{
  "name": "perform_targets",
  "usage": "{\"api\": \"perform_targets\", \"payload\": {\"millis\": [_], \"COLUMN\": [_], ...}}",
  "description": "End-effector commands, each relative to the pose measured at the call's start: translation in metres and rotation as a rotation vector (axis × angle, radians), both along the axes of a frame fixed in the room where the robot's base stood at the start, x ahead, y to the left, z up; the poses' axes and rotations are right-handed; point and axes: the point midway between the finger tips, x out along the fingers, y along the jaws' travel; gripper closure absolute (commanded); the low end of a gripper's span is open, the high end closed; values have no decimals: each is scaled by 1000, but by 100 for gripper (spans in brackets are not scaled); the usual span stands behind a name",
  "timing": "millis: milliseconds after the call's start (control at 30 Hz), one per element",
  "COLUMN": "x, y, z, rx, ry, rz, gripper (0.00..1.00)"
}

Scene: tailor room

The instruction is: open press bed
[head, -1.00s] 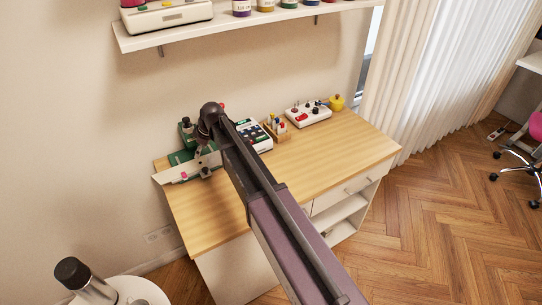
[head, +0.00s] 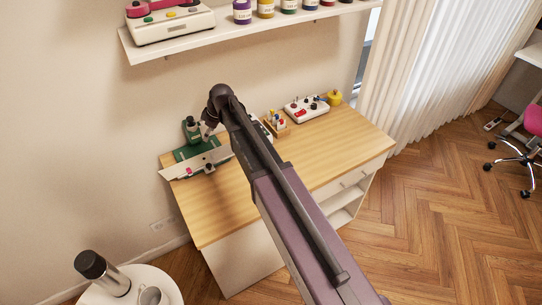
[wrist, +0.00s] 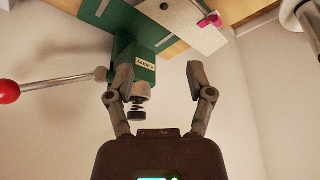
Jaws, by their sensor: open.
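The press is a green machine (head: 192,130) at the back left of the wooden table, with a pale flat bed plate (head: 200,161) in front that carries small red and dark knobs. In the wrist view the green press body (wrist: 135,50) with its label is at upper middle, and the pale bed plate (wrist: 180,20) is at the top. A lever with a red ball (wrist: 8,92) extends to the left. My gripper (wrist: 160,82) is open, with nothing between its fingers. The press body shows beyond the left finger. In the head view my arm hides most of the gripper.
A small box of tools (head: 276,123), a white control box (head: 306,107) and a yellow object (head: 334,97) stand along the table's back. A shelf (head: 200,38) with jars hangs above. The table's front right (head: 350,150) is clear. A round white stand (head: 110,292) is at lower left.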

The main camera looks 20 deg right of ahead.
Motion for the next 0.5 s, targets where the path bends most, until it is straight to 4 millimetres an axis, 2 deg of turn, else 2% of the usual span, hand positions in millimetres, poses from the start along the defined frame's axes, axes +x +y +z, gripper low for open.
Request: {"api": "perform_targets", "payload": {"millis": [100, 500], "x": [-3, -45], "y": [-4, -43], "z": [15, 14], "rx": [0, -34], "ry": [0, 84], "rz": [0, -179], "gripper": [31, 31]}}
